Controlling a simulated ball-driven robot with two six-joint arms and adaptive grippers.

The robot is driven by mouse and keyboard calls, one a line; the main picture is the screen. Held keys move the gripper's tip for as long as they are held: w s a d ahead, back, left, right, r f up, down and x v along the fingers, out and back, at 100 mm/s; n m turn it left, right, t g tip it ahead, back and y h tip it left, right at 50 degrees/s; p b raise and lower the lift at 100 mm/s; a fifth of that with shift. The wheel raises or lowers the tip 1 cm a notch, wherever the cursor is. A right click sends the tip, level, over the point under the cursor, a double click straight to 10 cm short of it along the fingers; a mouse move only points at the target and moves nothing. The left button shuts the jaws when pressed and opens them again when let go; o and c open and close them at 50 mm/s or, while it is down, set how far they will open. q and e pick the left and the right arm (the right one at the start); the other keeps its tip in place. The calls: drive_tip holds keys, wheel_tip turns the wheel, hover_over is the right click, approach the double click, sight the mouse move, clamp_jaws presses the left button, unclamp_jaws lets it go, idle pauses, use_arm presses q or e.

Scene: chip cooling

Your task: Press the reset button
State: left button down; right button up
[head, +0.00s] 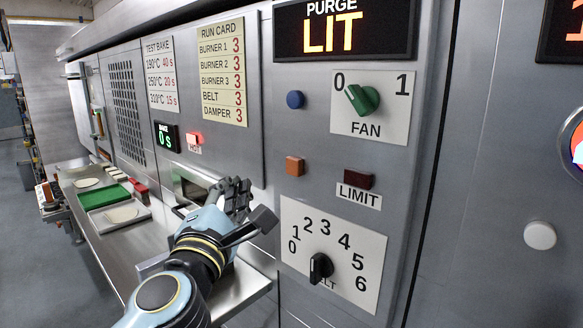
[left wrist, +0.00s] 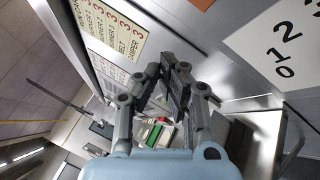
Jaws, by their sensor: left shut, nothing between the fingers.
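No button in view carries a reset label. On the control panel are a round blue button (head: 295,99) and a square orange button (head: 294,166). A dark LIMIT lamp or button (head: 359,179) sits to the right of the orange one. My left gripper (head: 238,196) is shut and empty, in front of the panel, lower left of the orange button and apart from it. Its closed fingers (left wrist: 176,78) also show in the left wrist view. My right gripper is not in view.
The green FAN knob (head: 362,99) and black belt knob (head: 320,267) are on the same panel. A lit PURGE display (head: 345,30) is above. A round white button (head: 540,236) is on the right panel. A steel counter (head: 120,255) with trays (head: 97,222) lies left.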

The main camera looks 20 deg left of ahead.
sight(293, 167)
use_arm(q)
drive_tip(key=w+d, duration=0.2)
drive_tip(key=w, duration=0.6)
drive_tip(key=shift+d+b, duration=0.4)
drive_tip(key=shift+b, duration=0.05)
drive_tip(key=shift+w, duration=0.2)
idle(0.9)
drive_tip(key=shift+w+d, duration=0.15)
drive_tip(key=shift+w, duration=0.15)
drive_tip(key=shift+w+d, duration=0.15)
drive_tip(key=shift+w, duration=0.25)
idle(0.8)
drive_tip(key=shift+s, duration=0.15)
drive_tip(key=shift+s+a+p, duration=0.3)
drive_tip(key=shift+s, duration=0.4)
